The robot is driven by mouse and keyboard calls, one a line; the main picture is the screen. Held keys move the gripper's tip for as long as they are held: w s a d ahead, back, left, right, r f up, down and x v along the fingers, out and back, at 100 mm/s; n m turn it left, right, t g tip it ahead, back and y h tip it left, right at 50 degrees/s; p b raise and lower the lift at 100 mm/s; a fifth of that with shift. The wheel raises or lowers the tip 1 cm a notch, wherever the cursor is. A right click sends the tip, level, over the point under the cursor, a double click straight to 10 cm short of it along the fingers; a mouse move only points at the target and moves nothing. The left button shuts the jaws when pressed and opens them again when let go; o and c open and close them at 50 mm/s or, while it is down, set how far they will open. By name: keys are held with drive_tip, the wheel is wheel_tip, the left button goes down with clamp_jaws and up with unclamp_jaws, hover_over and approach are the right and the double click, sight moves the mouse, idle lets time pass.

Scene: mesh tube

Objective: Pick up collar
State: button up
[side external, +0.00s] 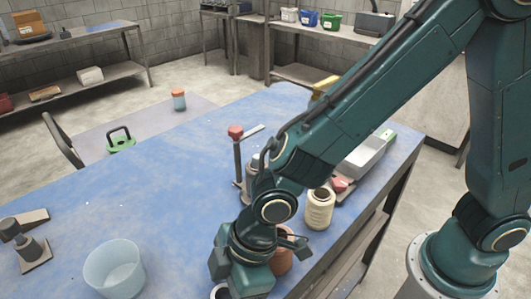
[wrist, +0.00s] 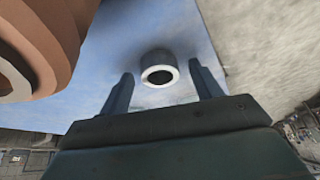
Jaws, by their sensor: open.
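The collar is probably the short cylinder (wrist: 158,56) with a pale rim and dark round hole, standing on the blue table in the wrist view. In the side view a pale ring (side external: 220,291) shows at the bottom edge, mostly hidden by my gripper (side external: 238,285). In the wrist view my gripper (wrist: 160,80) is open and empty. Its two fingers stand apart, one to either side of the collar in the picture, and the collar lies beyond them.
A terracotta jar (side external: 283,260) stands close beside my gripper and fills the upper left of the wrist view (wrist: 45,40). A cream jar (side external: 320,210), a red-topped post (side external: 236,150) and a clear bowl (side external: 113,270) stand on the table (side external: 150,190). The table's middle left is clear.

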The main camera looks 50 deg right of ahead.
drive_tip(key=c, duration=1.1)
drive_tip(key=shift+r, duration=0.2)
wheel_tip(320, 180, up, 20)
drive_tip(key=shift+f, duration=0.15)
idle(0.5)
